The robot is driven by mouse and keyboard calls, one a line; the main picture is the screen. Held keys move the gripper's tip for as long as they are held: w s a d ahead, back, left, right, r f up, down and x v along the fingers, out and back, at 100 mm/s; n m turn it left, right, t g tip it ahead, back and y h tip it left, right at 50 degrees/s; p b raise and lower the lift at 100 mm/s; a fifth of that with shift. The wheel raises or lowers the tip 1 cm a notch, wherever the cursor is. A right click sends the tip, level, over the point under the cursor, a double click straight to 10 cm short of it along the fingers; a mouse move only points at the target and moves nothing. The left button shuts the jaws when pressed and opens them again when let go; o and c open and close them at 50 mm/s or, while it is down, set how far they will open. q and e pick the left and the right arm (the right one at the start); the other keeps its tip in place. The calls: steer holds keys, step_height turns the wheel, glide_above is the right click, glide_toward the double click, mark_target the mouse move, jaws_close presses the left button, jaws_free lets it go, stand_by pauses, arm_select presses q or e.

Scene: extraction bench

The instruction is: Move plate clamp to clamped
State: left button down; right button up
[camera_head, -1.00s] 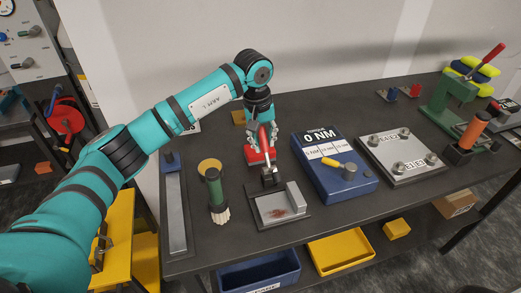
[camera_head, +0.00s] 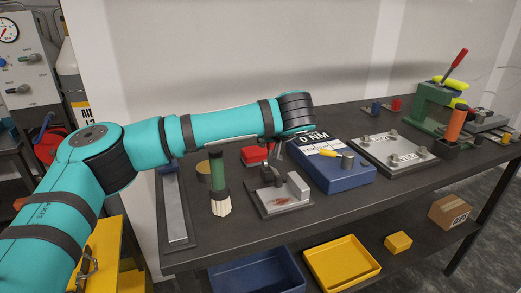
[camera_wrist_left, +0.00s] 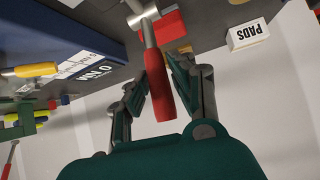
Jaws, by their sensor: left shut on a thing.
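The plate clamp (camera_head: 267,180) stands at the back of a small dark fixture plate (camera_head: 265,209) on the bench. In the head view my left arm hides the gripper and most of the handle. My right gripper is not in view.
A green-handled brush (camera_head: 217,172) stands left of the fixture. A blue torque tester (camera_head: 345,180) stands to its right, with a metal plate with knobs (camera_head: 393,152) beyond. A red block (camera_head: 254,155) lies behind the clamp. The lower shelf holds a yellow tray (camera_head: 342,265).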

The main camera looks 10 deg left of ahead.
arm_select(q)
steer(key=shift+s+d+f+b, duration=0.25)
steer(key=shift+d+f+b, duration=0.05)
steer(key=shift+f+b, duration=0.05)
steer(key=shift+s+t+b, duration=0.1)
steer(key=shift+t+b, duration=0.2)
steer(key=shift+t, duration=0.1)
steer(key=shift+s+d+y+b, duration=0.15)
steer(key=shift+d+y+b, duration=0.05)
steer(key=shift+y+b, duration=0.2)
steer(key=shift+s, duration=0.1)
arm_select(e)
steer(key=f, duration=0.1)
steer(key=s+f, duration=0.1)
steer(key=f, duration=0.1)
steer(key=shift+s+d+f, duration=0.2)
